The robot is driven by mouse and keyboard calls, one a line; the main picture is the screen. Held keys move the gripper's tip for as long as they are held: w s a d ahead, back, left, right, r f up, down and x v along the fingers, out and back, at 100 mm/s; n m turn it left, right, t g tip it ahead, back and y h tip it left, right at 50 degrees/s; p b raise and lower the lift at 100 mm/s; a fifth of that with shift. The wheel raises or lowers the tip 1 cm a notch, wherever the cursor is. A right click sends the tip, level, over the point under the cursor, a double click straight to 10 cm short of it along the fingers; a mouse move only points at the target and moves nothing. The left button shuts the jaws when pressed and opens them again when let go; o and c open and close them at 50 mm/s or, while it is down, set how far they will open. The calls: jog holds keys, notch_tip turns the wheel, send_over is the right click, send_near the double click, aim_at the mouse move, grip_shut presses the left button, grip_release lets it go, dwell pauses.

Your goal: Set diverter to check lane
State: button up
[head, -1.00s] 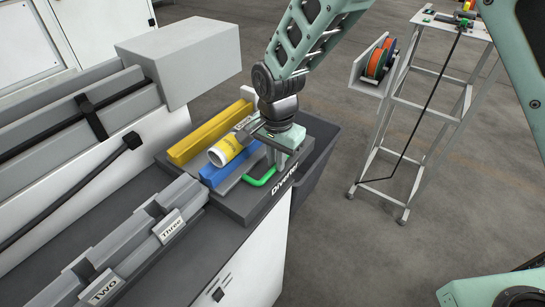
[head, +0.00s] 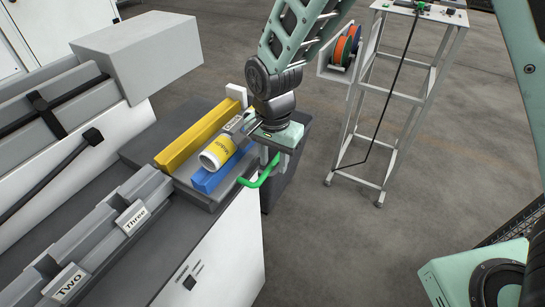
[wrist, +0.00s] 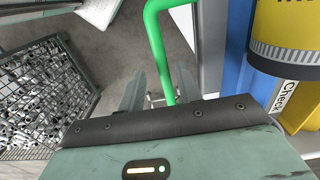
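The diverter (head: 183,193) is a dark grey plate at the machine's end with a yellow rail (head: 188,143), a blue rail (head: 206,182) and a green handle (head: 262,174). A yellow-and-white can (head: 216,155) lies tilted by the rails. My gripper (head: 277,160) hangs beside them, pointing down over the handle. In the wrist view, the green handle (wrist: 157,40) runs between my two fingers, with gaps on both sides, so the gripper (wrist: 160,88) is open. A "Check" label (wrist: 287,97) shows by the can at right. The fingertips are hidden in the head view.
Lanes labelled Two (head: 70,282) and Three (head: 133,217) lie at left. A grey box (head: 137,55) stands behind. A mesh bin (wrist: 45,95) of small parts is below. Floor between is clear.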

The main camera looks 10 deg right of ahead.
notch_tip(320, 180, up, 17)
jog(key=b, duration=0.4)
jog(key=shift+r, duration=0.2)
jog(key=s+d+f+n+b, duration=0.3)
jog(key=s+f+n, duration=0.4)
jog(key=s, duration=0.3)
jog(key=s+d+f+n+b, duration=0.3)
jog(key=s+f+n, duration=0.5)
jog(key=s, duration=0.3)
jog(key=shift+d+f+y+b, duration=0.3)
jog(key=shift+d+f, duration=0.15)
jog(key=shift+d, duration=0.15)
jog(key=shift+a, duration=0.15)
